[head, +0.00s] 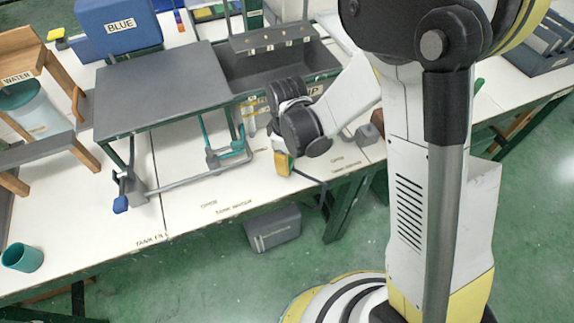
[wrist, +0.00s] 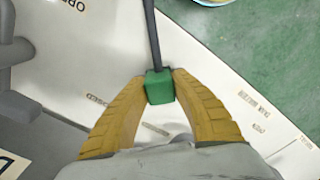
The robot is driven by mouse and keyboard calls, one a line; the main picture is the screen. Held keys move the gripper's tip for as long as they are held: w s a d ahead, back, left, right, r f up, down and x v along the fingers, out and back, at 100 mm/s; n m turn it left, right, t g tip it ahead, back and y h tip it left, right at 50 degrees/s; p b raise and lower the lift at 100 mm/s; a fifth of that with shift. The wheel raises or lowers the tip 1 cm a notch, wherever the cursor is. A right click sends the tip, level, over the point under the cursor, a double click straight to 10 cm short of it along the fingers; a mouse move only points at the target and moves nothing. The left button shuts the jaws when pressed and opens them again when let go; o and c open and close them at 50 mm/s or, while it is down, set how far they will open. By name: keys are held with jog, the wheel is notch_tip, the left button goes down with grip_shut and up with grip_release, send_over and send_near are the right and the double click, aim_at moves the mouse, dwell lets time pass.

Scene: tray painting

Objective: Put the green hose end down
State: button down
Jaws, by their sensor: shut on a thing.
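The green hose end (wrist: 159,87) is a small green block with a dark grey hose (wrist: 152,35) running from it toward the top of the wrist view. My gripper (wrist: 160,84) is shut on the green hose end, with one yellow finger on each side. In the head view my gripper (head: 283,163) is low over the white table, near its front edge. The hose end is hidden there. A dark hose (head: 312,181) shows beside the gripper and bends down past the table edge. I cannot tell whether the hose end touches the table.
A grey platform (head: 160,85) with pipes below stands left of my gripper. A blue container (head: 120,26) labelled BLUE is behind it. A teal cup (head: 22,257) stands at the front left. A grey box (head: 272,228) is below the table. The table's front strip is mostly clear.

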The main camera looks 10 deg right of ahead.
jog(key=shift+f, duration=0.15)
jog(key=c, duration=1.2)
grip_release()
notch_tip(320, 180, up, 12)
jog(key=p, duration=0.5)
jog(key=s+d+r+m+t, duration=0.3)
jog(key=s+d+r+m, duration=0.2)
jog(key=r, duration=0.3)
jog(key=s+d+r+m+t, duration=0.4)
jog(key=s+d+r+m, duration=0.2)
jog(key=d+r+m, duration=0.1)
jog(key=shift+d+r, duration=0.55)
jog(key=shift+d, duration=0.2)
